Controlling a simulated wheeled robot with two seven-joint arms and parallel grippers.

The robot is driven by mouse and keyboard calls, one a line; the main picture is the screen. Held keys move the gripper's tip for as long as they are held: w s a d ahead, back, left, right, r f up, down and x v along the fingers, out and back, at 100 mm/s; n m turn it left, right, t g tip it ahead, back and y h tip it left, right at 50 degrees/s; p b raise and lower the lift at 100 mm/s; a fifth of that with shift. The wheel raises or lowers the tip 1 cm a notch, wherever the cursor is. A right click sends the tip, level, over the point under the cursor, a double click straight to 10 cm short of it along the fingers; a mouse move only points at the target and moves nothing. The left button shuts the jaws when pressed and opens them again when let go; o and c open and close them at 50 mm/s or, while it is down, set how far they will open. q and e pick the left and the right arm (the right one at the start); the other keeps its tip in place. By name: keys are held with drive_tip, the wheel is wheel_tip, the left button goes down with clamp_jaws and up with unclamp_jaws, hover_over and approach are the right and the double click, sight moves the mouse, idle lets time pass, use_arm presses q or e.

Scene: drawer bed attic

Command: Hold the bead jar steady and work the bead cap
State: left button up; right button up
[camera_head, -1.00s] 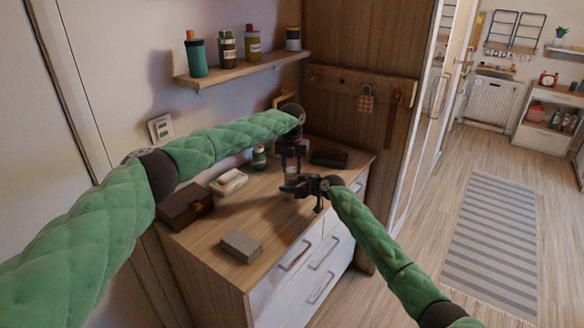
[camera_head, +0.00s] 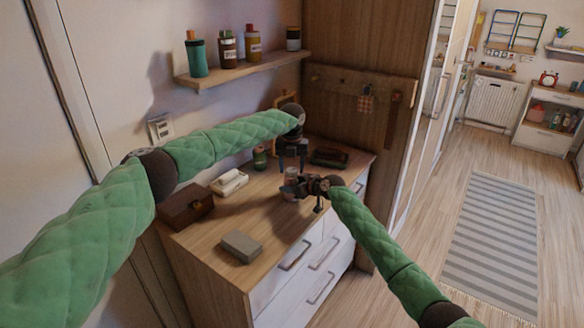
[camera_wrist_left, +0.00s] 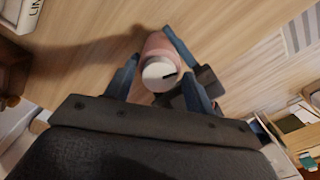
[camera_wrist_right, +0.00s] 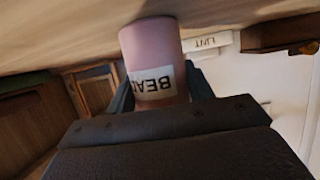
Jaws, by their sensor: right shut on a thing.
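The bead jar (camera_head: 291,173) is pink and stands upright on the dresser top, with its "BEA…" label showing in the right wrist view (camera_wrist_right: 151,45). Its white bead cap (camera_wrist_left: 158,75) has a dark mark and faces up in the left wrist view. My right gripper (camera_head: 291,187) is shut on the jar from the side; its fingers are partly hidden behind the jar in the right wrist view. My left gripper (camera_head: 292,166) points down above the jar. It is open, with one finger on each side of the cap and gaps between them.
The dresser top (camera_head: 200,241) also holds a brown box (camera_head: 185,205), a white packet (camera_head: 229,182), a grey block (camera_head: 241,246), a small green jar (camera_head: 260,158) and a dark case (camera_head: 330,157). A bottle shelf (camera_head: 243,69) hangs above. The front middle is clear.

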sight(292, 170)
use_arm(q)
drive_tip(key=shift+r, duration=0.1)
wheel_tip(292, 170, up, 12)
drive_tip(key=shift+f, duration=0.1)
idle(0.7)
use_arm(e)
drive_tip(key=o, duration=1.1)
drive_tip(key=shift+d, duration=0.15)
